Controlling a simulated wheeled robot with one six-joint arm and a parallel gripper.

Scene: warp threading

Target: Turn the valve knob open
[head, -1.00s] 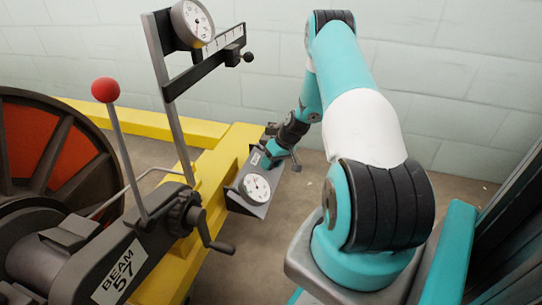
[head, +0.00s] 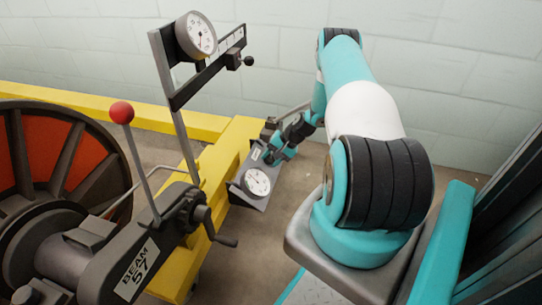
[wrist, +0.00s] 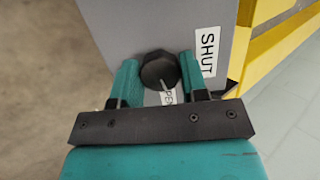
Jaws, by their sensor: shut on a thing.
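The valve knob (wrist: 159,70) is black and faceted, on a grey panel (wrist: 110,22) in the wrist view. My gripper (wrist: 157,74) has one teal finger on each side of the knob and is shut on it. A pale pointer line on the knob points down and slightly right, toward a white label (wrist: 169,97) that reads "PEN" where it shows; its rest is hidden. A "SHUT" label (wrist: 207,52) is right of the knob. In the head view, my gripper (head: 271,150) is at the upper end of the panel, and the knob is hidden.
A round gauge (head: 256,182) sits on the panel's lower part. A yellow beam (head: 218,165) runs beside it. A hand crank (head: 215,232), a red-balled lever (head: 122,112) and an upright post with a dial (head: 196,34) stand to the left.

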